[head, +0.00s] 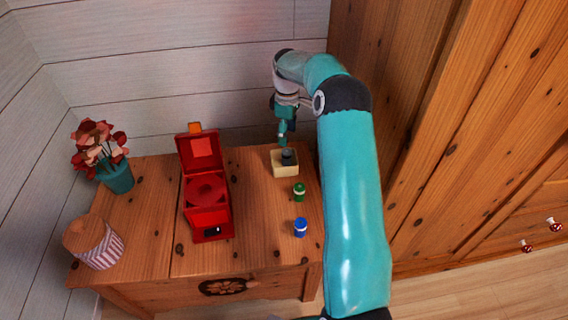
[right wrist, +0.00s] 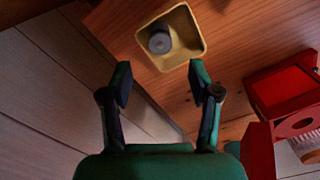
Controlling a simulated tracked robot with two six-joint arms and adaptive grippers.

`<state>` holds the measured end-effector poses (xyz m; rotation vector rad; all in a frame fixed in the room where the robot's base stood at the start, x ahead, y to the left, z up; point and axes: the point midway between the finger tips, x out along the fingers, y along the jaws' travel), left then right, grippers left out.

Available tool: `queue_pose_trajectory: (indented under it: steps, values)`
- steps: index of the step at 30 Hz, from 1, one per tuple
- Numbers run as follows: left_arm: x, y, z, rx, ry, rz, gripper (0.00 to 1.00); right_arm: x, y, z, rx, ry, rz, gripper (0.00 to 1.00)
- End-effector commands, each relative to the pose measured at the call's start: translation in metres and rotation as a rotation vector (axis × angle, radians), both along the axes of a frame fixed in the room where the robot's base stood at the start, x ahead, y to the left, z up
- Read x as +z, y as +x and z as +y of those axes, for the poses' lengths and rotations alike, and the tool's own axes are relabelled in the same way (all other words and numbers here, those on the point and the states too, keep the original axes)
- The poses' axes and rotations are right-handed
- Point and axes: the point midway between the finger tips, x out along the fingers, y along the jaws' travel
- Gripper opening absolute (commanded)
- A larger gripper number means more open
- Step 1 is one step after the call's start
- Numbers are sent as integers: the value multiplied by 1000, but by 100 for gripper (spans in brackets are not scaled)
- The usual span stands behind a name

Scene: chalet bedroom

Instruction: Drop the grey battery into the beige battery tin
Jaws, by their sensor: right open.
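The beige battery tin (head: 285,170) stands at the back right of the wooden cabinet top. The grey battery (head: 288,156) is inside the tin, seemingly upright. In the right wrist view, the battery (right wrist: 160,42) sits within the rim of the tin (right wrist: 187,32), towards its left side. My right gripper (head: 283,138) is just behind the tin in the head view. In the right wrist view its two fingers (right wrist: 160,82) are apart with nothing between them, and clear of the battery. My left gripper is in neither view.
A green battery (head: 299,192) and a blue battery (head: 300,228) stand in front of the tin. An open red box (head: 221,189) is left of them. A flower pot (head: 118,179) and a striped jar (head: 103,250) are at the left. A wooden wardrobe (head: 428,130) rises at the right.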

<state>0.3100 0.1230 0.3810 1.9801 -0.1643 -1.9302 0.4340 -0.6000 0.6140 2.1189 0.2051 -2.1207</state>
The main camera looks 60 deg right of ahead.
Motion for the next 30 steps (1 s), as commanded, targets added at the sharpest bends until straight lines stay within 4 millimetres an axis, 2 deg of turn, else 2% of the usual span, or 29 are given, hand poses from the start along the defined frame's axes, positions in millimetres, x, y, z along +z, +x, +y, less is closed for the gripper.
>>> queue_pose_trajectory:
  steps: [3, 10, 27, 30]
  values:
    - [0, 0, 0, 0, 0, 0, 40, 24, 1, 0, 0, -2, -4, 62]
    - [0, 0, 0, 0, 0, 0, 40, 52, 1, 0, -1, -1, -1, 62]
    - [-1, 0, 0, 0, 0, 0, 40, 56, 0, 0, 0, 1, 1, 62]
    - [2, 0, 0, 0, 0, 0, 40, 55, 3, 6, 12, 4, 6, 62]
